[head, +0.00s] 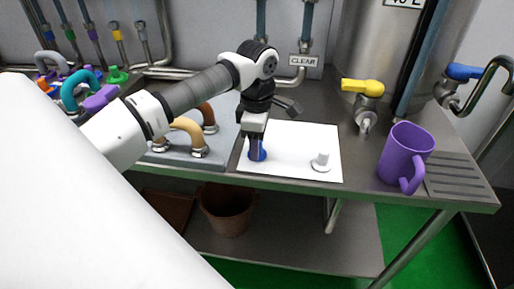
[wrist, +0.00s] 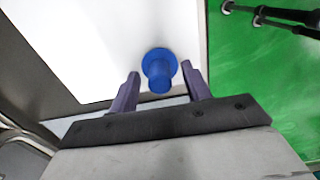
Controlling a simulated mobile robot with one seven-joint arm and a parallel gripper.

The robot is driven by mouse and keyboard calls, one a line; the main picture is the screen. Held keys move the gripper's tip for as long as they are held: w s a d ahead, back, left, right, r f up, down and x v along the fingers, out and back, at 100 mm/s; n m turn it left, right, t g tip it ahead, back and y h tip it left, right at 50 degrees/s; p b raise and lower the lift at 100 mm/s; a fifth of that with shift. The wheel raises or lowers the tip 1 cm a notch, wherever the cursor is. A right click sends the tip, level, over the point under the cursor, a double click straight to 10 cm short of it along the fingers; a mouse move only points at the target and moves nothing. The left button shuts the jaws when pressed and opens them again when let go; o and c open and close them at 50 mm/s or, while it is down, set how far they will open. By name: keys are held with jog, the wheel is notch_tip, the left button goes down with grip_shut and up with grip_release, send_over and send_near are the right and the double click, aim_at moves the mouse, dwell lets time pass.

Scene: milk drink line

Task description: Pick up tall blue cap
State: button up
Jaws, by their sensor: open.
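The tall blue cap (wrist: 159,70) stands on the white mat (wrist: 130,30) with its stem pointing up toward the wrist camera and its wider rim below. In the head view the blue cap (head: 262,154) shows only in part beside my gripper (head: 256,148), at the mat's left edge. In the wrist view my gripper (wrist: 160,88) is open, with one finger on each side of the cap's stem. A gap shows between each finger and the cap. I cannot tell how far down the fingertips reach.
A white cap (head: 321,161) stands on the mat's right part. A purple mug (head: 405,156) stands further right near a drain grate (head: 460,176). A grey block with tan and brown hoses (head: 187,132) lies left of my gripper. A brown bucket (head: 226,210) is below the counter.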

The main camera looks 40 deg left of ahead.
grip_shut()
jog(key=shift+r, duration=0.1)
